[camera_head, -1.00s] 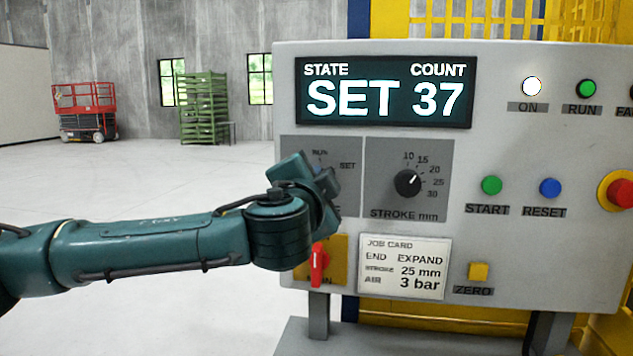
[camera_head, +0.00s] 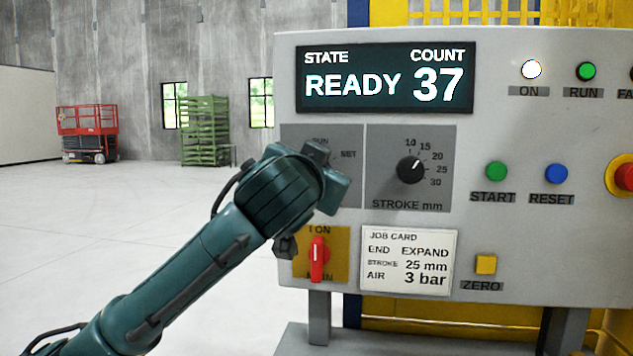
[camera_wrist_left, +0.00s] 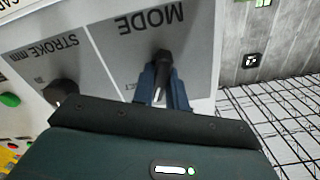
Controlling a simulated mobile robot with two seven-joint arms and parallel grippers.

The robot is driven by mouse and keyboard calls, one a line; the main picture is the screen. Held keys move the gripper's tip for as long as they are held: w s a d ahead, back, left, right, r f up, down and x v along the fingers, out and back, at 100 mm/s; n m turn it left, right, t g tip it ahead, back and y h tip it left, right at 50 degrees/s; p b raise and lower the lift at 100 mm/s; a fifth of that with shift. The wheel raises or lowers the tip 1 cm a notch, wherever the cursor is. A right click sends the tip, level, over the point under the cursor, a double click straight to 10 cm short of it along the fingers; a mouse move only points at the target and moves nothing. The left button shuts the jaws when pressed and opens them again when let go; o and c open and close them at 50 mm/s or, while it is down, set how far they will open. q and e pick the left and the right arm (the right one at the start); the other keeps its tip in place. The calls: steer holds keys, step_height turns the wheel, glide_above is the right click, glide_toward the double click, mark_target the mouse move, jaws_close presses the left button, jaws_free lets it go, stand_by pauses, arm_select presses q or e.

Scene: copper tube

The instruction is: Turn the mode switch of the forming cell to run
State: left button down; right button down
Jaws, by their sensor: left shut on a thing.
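The mode switch (camera_wrist_left: 162,60) is a black knob on a grey plate marked MODE (camera_wrist_left: 152,24) in the left wrist view. My left gripper (camera_wrist_left: 163,88) is shut on the knob, one finger on each side. In the head view my left gripper (camera_head: 328,185) is in front of the mode plate (camera_head: 345,146) and hides the knob. The display (camera_head: 385,78) reads READY and 37. My right gripper is not in view.
The stroke knob (camera_head: 410,170) is just right of the mode plate. Below are a red main switch (camera_head: 318,258) and a job card (camera_head: 408,264). Green start (camera_head: 496,172) and blue reset (camera_head: 556,173) buttons and a red button (camera_head: 626,177) are further right. The floor at left is open.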

arm_select(q)
steer(key=n, duration=0.4)
steer(key=shift+n+b, duration=0.3)
steer(key=shift+n, duration=0.1)
steer(key=shift+r, duration=0.15)
stand_by(0.3)
steer(key=c, duration=1.4)
jaws_free()
steer(key=s+a+b, duration=0.1)
steer(key=s+a, duration=0.1)
steer(key=s, duration=1.1)
steer(key=shift+a+b, duration=0.3)
steer(key=shift+b, duration=0.1)
